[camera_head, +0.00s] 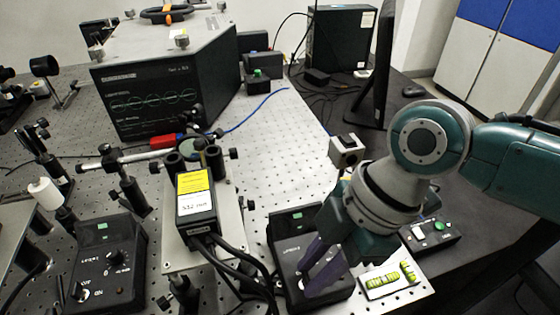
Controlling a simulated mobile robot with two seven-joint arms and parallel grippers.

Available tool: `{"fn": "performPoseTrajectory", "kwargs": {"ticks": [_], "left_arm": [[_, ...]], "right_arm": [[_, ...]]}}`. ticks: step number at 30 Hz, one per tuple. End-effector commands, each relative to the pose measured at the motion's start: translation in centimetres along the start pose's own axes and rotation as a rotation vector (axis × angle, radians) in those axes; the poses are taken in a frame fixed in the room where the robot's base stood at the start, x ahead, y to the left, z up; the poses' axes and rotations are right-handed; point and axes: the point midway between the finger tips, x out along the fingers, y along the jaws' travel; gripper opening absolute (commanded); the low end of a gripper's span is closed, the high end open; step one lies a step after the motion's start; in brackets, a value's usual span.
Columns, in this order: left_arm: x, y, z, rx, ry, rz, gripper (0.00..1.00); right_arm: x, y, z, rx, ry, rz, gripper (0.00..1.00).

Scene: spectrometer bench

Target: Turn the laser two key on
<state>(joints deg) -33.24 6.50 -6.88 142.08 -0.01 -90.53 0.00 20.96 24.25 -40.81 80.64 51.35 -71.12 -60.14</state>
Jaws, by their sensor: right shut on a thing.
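A black laser control box (283,238) with a small green display (298,215) stands at the front of the perforated bench, right of centre. My right gripper (304,281) reaches down onto its top face from the right. Its purple fingers are shut on a small part there, which appears to be the box's key; the fingers mostly hide it, so its turn angle cannot be told. A second black control box (107,262) with a green display and knobs stands at the left front, apart from my gripper. My left gripper is not in view.
A laser head (196,200) with a yellow label and thick cables stands left of the gripped box. A spirit-level plate (388,280) lies close to its right. A small box with a green button (438,226) sits behind that. The spectrometer (170,80) stands at the back.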

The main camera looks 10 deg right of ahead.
Motion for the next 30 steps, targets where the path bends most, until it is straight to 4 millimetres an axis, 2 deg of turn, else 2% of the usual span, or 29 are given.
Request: {"fn": "performPoseTrajectory", "kwargs": {"ticks": [15, 30], "left_arm": [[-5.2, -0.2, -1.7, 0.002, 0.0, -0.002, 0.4], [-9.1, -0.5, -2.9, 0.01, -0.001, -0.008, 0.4]], "right_arm": [[-0.5, -0.5, -0.4, 0.406, 0.003, 0.164, 0.0], [-0.2, -0.9, -0.7, 0.844, 0.003, 0.345, 0.0]]}}
